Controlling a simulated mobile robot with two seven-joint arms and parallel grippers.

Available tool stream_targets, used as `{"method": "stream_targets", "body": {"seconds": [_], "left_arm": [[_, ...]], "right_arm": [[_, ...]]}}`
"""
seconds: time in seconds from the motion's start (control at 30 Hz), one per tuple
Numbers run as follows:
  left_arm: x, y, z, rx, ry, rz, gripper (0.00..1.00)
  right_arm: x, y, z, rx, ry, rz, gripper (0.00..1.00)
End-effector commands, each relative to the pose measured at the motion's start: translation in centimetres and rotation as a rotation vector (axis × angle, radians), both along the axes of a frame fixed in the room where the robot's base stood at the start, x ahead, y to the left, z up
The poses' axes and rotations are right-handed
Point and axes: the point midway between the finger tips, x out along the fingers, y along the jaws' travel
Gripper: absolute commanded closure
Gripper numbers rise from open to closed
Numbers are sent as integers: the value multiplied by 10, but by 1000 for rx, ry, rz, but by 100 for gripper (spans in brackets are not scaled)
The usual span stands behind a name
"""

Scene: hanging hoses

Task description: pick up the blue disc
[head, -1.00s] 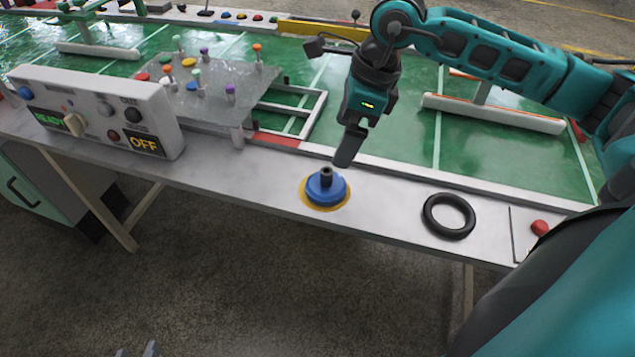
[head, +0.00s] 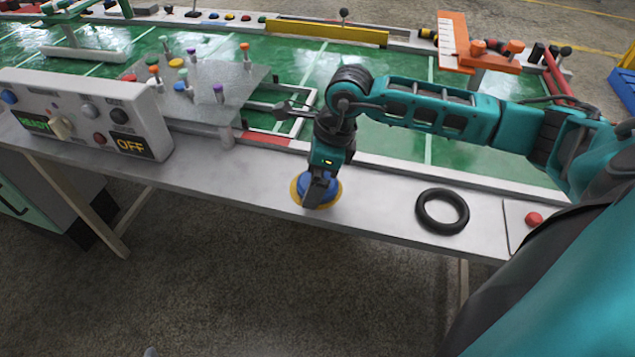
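The blue disc (head: 327,194) lies on a yellow round pad (head: 299,197) near the front edge of the grey table. My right gripper (head: 317,194) points down directly over the disc and its fingers cover the black knob at the disc's centre. Whether the fingers are closed around the knob cannot be made out. The disc still appears to rest on the pad. Only a small grey tip at the bottom edge may belong to my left gripper; its fingers cannot be made out.
A black ring (head: 442,211) lies right of the disc. A red ball (head: 533,219) sits further right. A white control box (head: 90,113) with an OFF sign stands at the left, near a clear plate (head: 215,99) with coloured pegs. The table's front strip left of the disc is free.

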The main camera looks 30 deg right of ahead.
Motion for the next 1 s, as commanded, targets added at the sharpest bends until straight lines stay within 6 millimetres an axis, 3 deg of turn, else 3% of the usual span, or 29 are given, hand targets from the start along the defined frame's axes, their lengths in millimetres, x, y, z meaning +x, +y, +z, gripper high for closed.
{"method": "stream_targets", "body": {"seconds": [0.13,0.67,1.0], "left_arm": [[1,1,1,3,-4,-3,57],[4,1,3,7,-11,-6,57],[3,1,4,6,-9,-5,57]], "right_arm": [[0,0,0,0,0,0,0],[0,0,1,1,1,-1,50],[0,0,6,1,-1,0,51]]}}
